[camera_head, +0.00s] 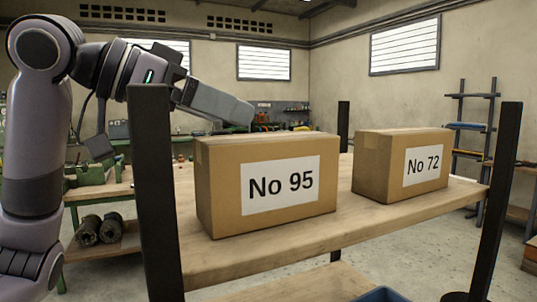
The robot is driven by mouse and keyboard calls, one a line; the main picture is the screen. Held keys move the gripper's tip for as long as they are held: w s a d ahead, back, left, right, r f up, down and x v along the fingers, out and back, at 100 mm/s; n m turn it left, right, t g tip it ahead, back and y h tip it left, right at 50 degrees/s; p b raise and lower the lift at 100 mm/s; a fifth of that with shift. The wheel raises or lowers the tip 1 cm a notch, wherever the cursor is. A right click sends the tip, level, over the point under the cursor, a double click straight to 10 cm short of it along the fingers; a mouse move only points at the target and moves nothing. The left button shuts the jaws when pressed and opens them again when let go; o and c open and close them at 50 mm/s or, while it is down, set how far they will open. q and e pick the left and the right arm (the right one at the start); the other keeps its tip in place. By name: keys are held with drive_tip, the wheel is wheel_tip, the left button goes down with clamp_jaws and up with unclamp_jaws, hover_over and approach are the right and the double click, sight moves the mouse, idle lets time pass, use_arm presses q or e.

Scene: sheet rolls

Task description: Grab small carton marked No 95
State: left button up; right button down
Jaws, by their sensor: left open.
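The small brown carton marked No 95 (225,190) stands upright on the left part of a wooden shelf (360,235), its white label facing me. My left arm comes in from the left and reaches behind the shelf's front left post. My left gripper (240,112) is above and behind the carton's left part, apart from it as far as I can see. It is open and holds nothing that I can see; its fingertips show only in part. My right gripper is not in view.
A second carton marked No 72 (375,165) stands to the right on the same shelf, with a gap between the two. Dark posts (155,200) rise at the shelf corners. A blue bin (380,295) shows below. A green workbench (100,190) is behind on the left.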

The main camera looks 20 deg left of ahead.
sight(263, 136)
use_arm(q)
drive_tip(key=shift+d+f, duration=0.25)
drive_tip(key=shift+d, duration=0.2)
drive_tip(key=x, duration=0.3)
drive_tip(key=p+x, duration=0.1)
drive_tip(key=x, duration=0.2)
drive_tip(key=shift+f, duration=0.45)
drive_tip(key=shift+a, duration=0.1)
drive_tip(key=c, duration=1.5)
drive_tip(key=shift+w+r, duration=0.1)
drive_tip(key=shift+r, duration=0.1)
drive_tip(key=shift+c, duration=1.1)
drive_tip(key=shift+r, duration=0.15)
